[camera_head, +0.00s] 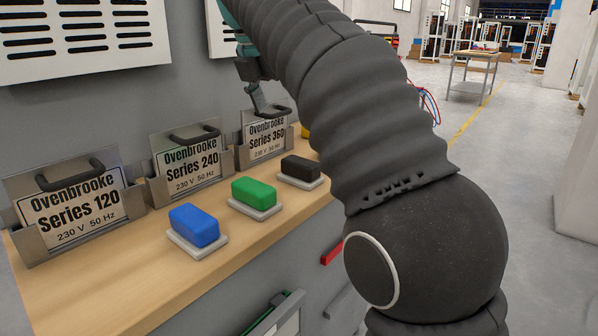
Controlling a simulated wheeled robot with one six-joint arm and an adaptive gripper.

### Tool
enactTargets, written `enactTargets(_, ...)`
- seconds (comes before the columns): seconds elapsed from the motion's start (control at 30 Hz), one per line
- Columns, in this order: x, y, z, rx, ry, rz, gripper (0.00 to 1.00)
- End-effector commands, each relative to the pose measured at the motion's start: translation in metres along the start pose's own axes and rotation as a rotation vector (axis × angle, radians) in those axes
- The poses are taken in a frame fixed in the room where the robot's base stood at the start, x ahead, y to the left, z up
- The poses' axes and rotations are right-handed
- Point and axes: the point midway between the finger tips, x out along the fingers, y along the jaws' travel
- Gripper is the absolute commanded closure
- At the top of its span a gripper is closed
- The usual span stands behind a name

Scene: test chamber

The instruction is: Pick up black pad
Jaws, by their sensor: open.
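The black pad (300,168) is a rounded block on a light base plate, at the right end of a row of pads on the wooden counter. It is in plain view and nothing touches it. My gripper (262,98) is small and partly hidden behind my dark sleeved arm. It is above and behind the black pad, in front of the grey wall, close to the top of the Series 360 sign in the picture. I cannot tell whether it touches the sign. Its jaws are open, and I see nothing held.
The green pad (254,191) and blue pad (194,225) sit left of the black one. Signs with handles stand behind: Series 120 (75,212), Series 240 (187,163) and Series 360 (265,139). A yellow thing (305,131) is mostly hidden by my arm.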

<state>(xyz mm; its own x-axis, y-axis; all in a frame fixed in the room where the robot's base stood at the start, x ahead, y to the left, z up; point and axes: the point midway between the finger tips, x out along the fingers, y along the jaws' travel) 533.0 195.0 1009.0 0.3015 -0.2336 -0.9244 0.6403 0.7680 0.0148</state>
Motion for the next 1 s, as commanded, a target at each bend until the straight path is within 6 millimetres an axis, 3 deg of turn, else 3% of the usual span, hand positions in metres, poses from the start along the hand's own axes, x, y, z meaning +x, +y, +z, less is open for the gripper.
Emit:
enactTargets(0.27, 0.019, 0.003, -0.001, -0.038, -0.001, -0.006, 0.00)
enactTargets(0.6, 0.076, 0.003, -0.002, -0.036, -0.001, -0.004, 0.00)
enactTargets(1.0, 0.103, 0.003, 0.000, -0.035, -0.001, -0.003, 0.00)
